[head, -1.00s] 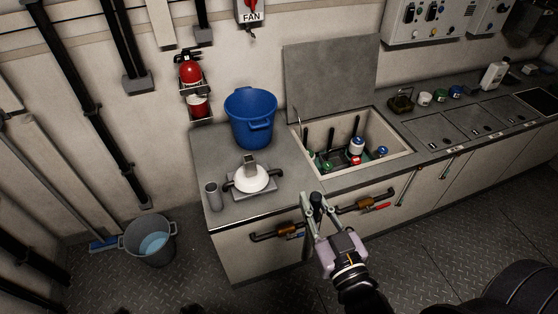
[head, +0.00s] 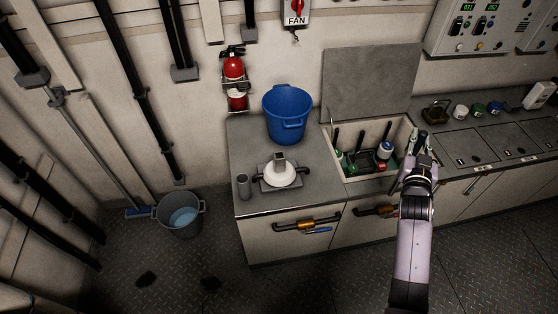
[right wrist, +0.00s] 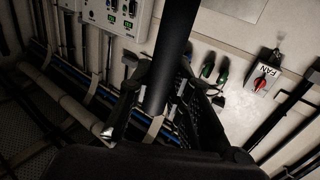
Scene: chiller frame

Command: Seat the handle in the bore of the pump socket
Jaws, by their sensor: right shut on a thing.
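My right gripper (head: 422,142) is shut on the handle, in front of the right side of the open chest in the head view. The handle is a thick black rod (right wrist: 173,55), clearest in the right wrist view, where it runs up out of the picture between the fingers. In the head view it is mostly hidden by the gripper. The pump (head: 281,174) stands on the left counter, a white dome on a grey base. A grey upright socket (head: 279,158) tops it; its bore is too small to make out. The gripper is well to the right of it. My left gripper is not in view.
A blue bucket (head: 286,113) stands behind the pump and a grey cylinder (head: 243,186) stands left of it. The open chest (head: 347,176) holds bottles; its lid (head: 371,84) stands upright behind. A grey bucket (head: 181,216) is on the floor. Small jars line the right counter.

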